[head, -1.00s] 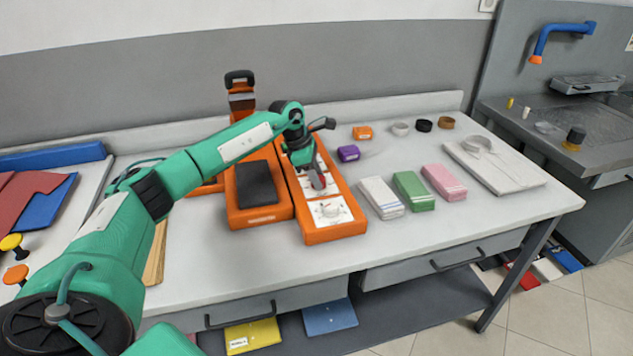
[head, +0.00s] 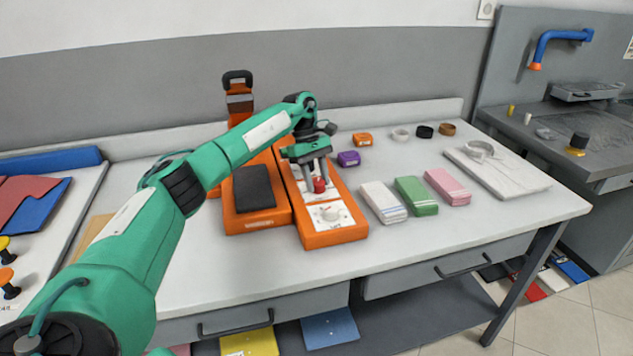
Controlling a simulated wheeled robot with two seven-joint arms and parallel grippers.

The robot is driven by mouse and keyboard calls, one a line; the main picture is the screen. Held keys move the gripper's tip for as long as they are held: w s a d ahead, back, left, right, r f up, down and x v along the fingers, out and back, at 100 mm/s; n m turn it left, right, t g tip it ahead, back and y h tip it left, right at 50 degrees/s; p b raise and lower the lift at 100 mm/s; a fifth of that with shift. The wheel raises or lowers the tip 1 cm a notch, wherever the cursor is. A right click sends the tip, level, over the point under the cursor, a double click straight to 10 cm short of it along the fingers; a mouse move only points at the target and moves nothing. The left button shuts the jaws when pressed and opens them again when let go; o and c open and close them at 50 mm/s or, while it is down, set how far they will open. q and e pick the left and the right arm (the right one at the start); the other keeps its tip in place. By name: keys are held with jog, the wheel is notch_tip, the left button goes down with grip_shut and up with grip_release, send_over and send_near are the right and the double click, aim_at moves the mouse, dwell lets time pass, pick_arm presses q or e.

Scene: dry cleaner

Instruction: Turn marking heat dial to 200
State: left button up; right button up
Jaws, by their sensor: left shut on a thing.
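The orange marking machine (head: 336,239) stands on the white table, with a white panel on its right part. A red dial (head: 319,185) sits on that panel, and a white dial (head: 330,213) sits on the panel nearer the front edge. My left gripper (head: 317,180) reaches down over the machine, its two fingers around the red dial and shut on it. The dial's scale numbers are too small to read. My right gripper is not in view.
A dark pad (head: 254,187) lies on the orange unit beside the dials. White (head: 383,202), green (head: 416,196) and pink (head: 447,187) cloth stacks lie to the right. A purple box (head: 348,159) stands close by the gripper.

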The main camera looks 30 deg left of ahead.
pick_arm(q)
jog(key=shift+m, duration=0.6)
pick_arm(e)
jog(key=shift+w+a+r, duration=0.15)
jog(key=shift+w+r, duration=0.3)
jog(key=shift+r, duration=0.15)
pick_arm(q)
jog(key=shift+g, duration=0.3)
jog(key=o, duration=1)
jog(key=v, duration=1.4)
jog(key=shift+d, duration=0.2)
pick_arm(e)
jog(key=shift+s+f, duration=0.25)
